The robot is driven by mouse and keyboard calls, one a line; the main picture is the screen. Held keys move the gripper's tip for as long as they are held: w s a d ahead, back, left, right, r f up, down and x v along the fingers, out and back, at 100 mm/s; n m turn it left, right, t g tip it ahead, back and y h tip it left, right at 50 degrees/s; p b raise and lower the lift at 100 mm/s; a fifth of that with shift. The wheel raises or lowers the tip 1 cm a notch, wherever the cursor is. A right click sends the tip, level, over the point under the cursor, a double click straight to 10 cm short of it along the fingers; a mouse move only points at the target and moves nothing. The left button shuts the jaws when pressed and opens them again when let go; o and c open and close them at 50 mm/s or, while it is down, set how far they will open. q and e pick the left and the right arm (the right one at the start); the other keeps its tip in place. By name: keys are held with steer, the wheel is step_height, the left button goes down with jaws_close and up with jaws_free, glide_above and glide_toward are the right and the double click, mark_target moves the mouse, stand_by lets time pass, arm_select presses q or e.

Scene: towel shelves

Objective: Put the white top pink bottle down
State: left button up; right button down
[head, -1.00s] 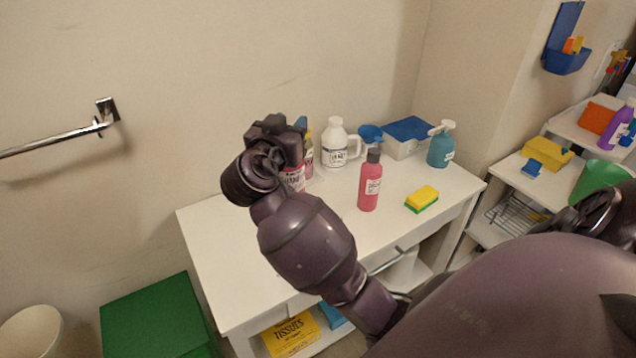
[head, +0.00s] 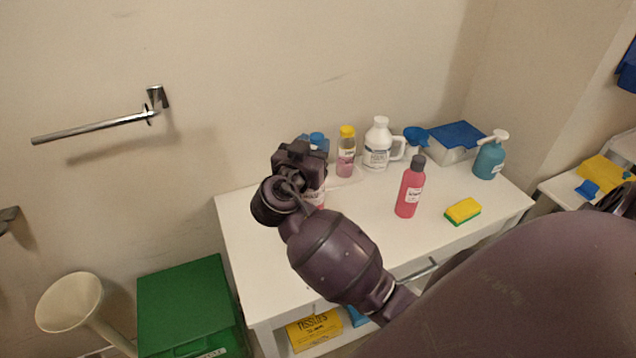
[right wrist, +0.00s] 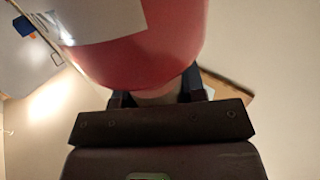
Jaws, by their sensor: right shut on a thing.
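My right gripper (head: 300,160) is over the left back part of the white table (head: 255,245). It is shut on a pink bottle (head: 319,196), mostly hidden behind the gripper and wrist in the head view. In the right wrist view the bottle's pink body (right wrist: 150,55) with a white label fills the top, and its pale neck or top sits at the fingers. I cannot tell whether the bottle touches the tabletop. My left gripper is not in view.
Behind and right stand a blue-topped bottle (head: 318,141), a yellow-capped bottle (head: 346,152), a white jug (head: 378,146), a dark-capped pink bottle (head: 409,190), a sponge (head: 462,211) and a teal pump bottle (head: 489,158). The front left tabletop is clear. A green box (head: 185,300) stands left.

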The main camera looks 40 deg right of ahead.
step_height(320, 180, down, 11)
steer(key=shift+f+p, duration=0.15)
steer(key=shift+p, duration=0.15)
steer(key=shift+f, duration=0.2)
steer(key=shift+f, duration=0.15)
steer(key=c, duration=1.1)
jaws_free()
steer(key=shift+f, duration=0.1)
steer(key=shift+c, duration=0.2)
steer(key=o, duration=0.4)
steer(key=shift+o, duration=0.2)
